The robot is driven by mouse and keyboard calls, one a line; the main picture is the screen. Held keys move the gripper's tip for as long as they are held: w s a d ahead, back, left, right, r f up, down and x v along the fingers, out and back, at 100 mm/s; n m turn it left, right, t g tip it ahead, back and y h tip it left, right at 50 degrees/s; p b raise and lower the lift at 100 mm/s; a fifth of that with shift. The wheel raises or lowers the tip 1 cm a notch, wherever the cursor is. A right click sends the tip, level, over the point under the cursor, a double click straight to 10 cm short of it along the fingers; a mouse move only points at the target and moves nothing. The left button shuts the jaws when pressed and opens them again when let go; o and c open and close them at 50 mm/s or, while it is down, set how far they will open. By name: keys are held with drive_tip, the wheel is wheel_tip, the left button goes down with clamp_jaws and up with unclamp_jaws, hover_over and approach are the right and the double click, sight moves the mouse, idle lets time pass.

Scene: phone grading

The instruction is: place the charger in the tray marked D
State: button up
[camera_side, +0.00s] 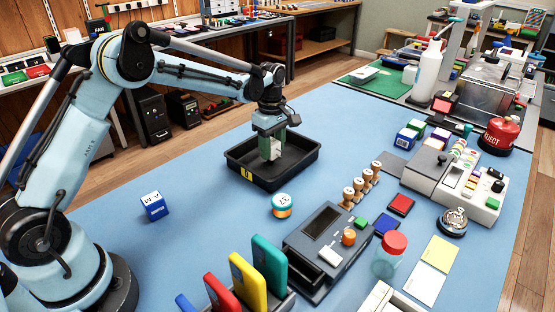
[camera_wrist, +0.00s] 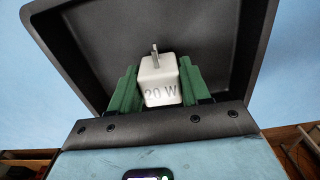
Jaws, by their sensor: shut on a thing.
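The white charger (camera_wrist: 160,84), marked "20 W", is between the green fingers of my gripper (camera_wrist: 154,88) in the wrist view. My gripper is shut on it. In the side view the charger (camera_side: 270,149) hangs from my gripper (camera_side: 272,146) inside the outline of a black tray (camera_side: 295,178). The tray has a yellow label on its front corner; the letter is too small to read surely. The tray's dark floor and walls (camera_wrist: 257,40) surround the charger in the wrist view. I cannot tell whether the charger touches the tray floor.
A blue lettered cube (camera_side: 154,206) stands left of the tray. A round teal-and-orange tin (camera_side: 282,205) is just in front of it. Wooden stamps (camera_side: 358,188) and a grey device (camera_side: 325,240) stand to the right. The blue mat is clear behind the tray.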

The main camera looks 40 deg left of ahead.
drive_tip(key=shift+f, duration=0.5)
drive_tip(key=shift+f, duration=0.15)
drive_tip(key=o, duration=1.1)
